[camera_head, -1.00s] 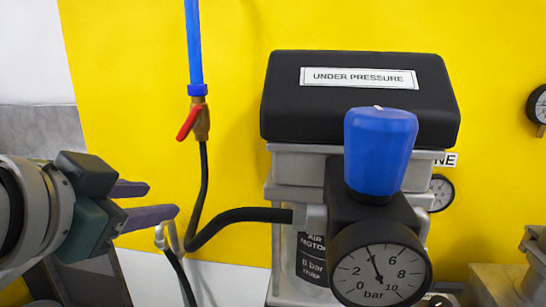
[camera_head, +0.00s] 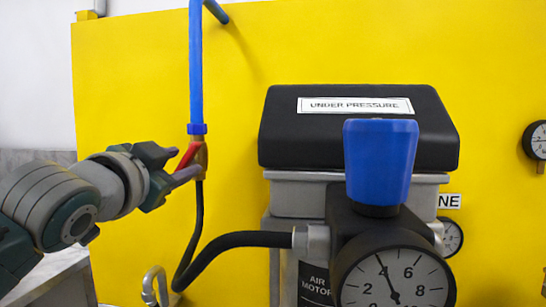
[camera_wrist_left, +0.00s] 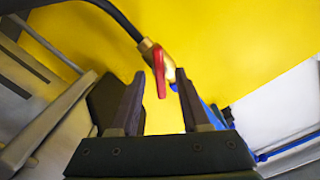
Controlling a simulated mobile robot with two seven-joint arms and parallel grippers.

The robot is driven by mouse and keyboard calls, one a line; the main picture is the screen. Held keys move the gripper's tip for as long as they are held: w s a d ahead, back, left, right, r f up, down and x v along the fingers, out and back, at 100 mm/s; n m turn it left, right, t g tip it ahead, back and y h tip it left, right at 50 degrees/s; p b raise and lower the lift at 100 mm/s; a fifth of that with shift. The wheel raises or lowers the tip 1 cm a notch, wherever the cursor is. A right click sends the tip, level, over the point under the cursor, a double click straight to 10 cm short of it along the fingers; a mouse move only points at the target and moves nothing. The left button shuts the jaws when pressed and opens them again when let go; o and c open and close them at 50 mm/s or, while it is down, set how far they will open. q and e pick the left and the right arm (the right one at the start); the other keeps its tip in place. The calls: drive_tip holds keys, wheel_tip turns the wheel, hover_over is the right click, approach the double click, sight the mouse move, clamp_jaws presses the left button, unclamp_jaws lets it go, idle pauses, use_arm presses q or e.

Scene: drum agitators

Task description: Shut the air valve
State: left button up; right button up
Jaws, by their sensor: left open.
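The air valve is a small brass body (camera_head: 202,158) with a red lever (camera_head: 188,156), at the lower end of a blue pipe (camera_head: 195,75). The lever slants down to the left from the body. My left gripper (camera_head: 181,163) is open at the lever, coming from the left. In the left wrist view the red lever (camera_wrist_left: 159,70) shows between the two fingertips (camera_wrist_left: 160,79), and the brass body (camera_wrist_left: 150,47) lies just beyond them. Whether the fingers touch the lever cannot be told. My right gripper is not in view.
A black hose (camera_head: 222,241) runs from the valve to a regulator with a blue knob (camera_head: 380,160) and a pressure gauge (camera_head: 395,285). A black cover labelled UNDER PRESSURE (camera_head: 360,137) stands behind. A yellow panel (camera_head: 130,80) backs the valve closely.

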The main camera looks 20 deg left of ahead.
use_arm(q)
drive_tip(key=shift+w+a, duration=0.15)
drive_tip(key=shift+w, duration=0.4)
clamp_jaws()
